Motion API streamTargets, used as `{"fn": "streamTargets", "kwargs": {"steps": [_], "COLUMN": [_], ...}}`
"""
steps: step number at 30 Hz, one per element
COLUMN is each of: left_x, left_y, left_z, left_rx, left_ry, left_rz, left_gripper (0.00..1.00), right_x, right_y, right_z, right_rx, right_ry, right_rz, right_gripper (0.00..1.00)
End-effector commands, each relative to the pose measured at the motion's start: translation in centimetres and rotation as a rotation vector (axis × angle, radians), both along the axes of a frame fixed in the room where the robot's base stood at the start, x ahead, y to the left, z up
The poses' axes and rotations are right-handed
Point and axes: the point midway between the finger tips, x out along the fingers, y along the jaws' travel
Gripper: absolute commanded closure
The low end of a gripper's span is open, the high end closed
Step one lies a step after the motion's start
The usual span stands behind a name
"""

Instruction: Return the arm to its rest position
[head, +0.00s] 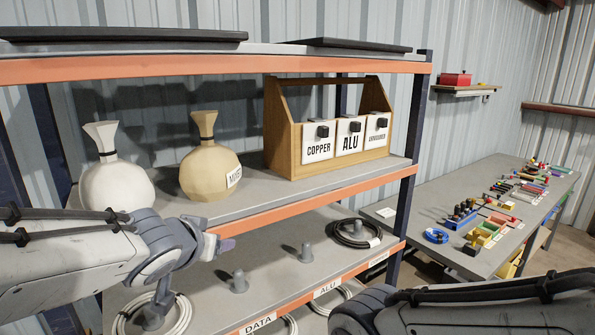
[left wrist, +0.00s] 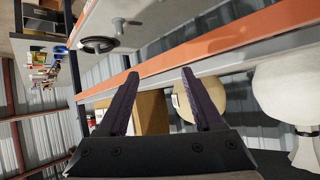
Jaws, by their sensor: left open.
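My left arm (head: 75,255) reaches in from the left in the head view, in front of the shelf rack. Its gripper (head: 222,244) is in front of the lower shelf, near the orange edge of the middle shelf. In the left wrist view the gripper (left wrist: 160,76) has its two dark fingers spread apart, with nothing held between them. My right arm (head: 460,305) shows at the bottom right of the head view; its gripper is out of the picture.
The middle shelf (head: 265,198) holds a white sack (head: 118,186), a tan sack (head: 207,172) and a wooden caddy (head: 282,138) with labelled boxes. Below are pegs (head: 239,282) and cable coils (head: 357,234). A cluttered workbench (head: 410,225) stands right.

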Motion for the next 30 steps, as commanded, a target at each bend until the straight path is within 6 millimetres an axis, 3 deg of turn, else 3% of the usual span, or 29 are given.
{"fn": "streamTargets", "kwargs": {"steps": [1, 6, 9, 12, 15, 18, 25, 26, 27, 29, 30], "left_x": [-1.8, -9.3, -14.5, -19.2, -22.7, -24.6, -25.2, -25.2, -25.2, -25.2, -25.1], "left_y": [-2.0, -6.4, -8.4, -9.9, -10.6, -11.1, -11.2, -11.2, -11.2, -11.2, -11.2], "left_z": [-4.6, -14.1, -18.2, -20.8, -22.2, -22.7, -22.7, -22.7, -22.7, -22.7, -22.7], "left_rx": [0.013, 0.087, 0.128, 0.155, 0.174, 0.18, 0.182, 0.182, 0.181, 0.181, 0.181], "left_ry": [0.095, 0.421, 0.605, 0.757, 0.865, 0.922, 0.942, 0.941, 0.94, 0.94, 0.94], "left_rz": [-0.027, -0.144, -0.247, -0.347, -0.427, -0.472, -0.487, -0.485, -0.485, -0.485, -0.484], "left_gripper": [0.32, 0.32, 0.32, 0.32, 0.32, 0.32, 0.32, 0.4, 0.5, 0.5, 0.5], "right_x": [0.0, 0.0, 0.0, 0.0, 0.0, 0.0, 0.0, 0.0, 0.0, 0.0, 0.0], "right_y": [0.0, 0.0, 0.0, 0.0, 0.0, 0.0, 0.0, 0.0, 0.0, 0.0, 0.0], "right_z": [-2.3, -5.3, -6.7, -7.8, -8.4, -8.6, -8.5, -8.5, -8.5, -8.6, -8.6], "right_rx": [0.0, 0.0, 0.0, 0.0, 0.0, 0.0, 0.0, 0.0, 0.0, 0.0, 0.0], "right_ry": [0.0, 0.0, 0.0, 0.0, 0.0, 0.0, 0.0, 0.0, 0.0, 0.0, 0.0], "right_rz": [0.0, -0.001, -0.001, -0.002, -0.002, -0.002, -0.002, -0.002, -0.002, -0.002, -0.002], "right_gripper": [0.0, 0.0, 0.0, 0.0, 0.0, 0.0, 0.0, 0.08, 0.23, 0.46, 0.5]}}
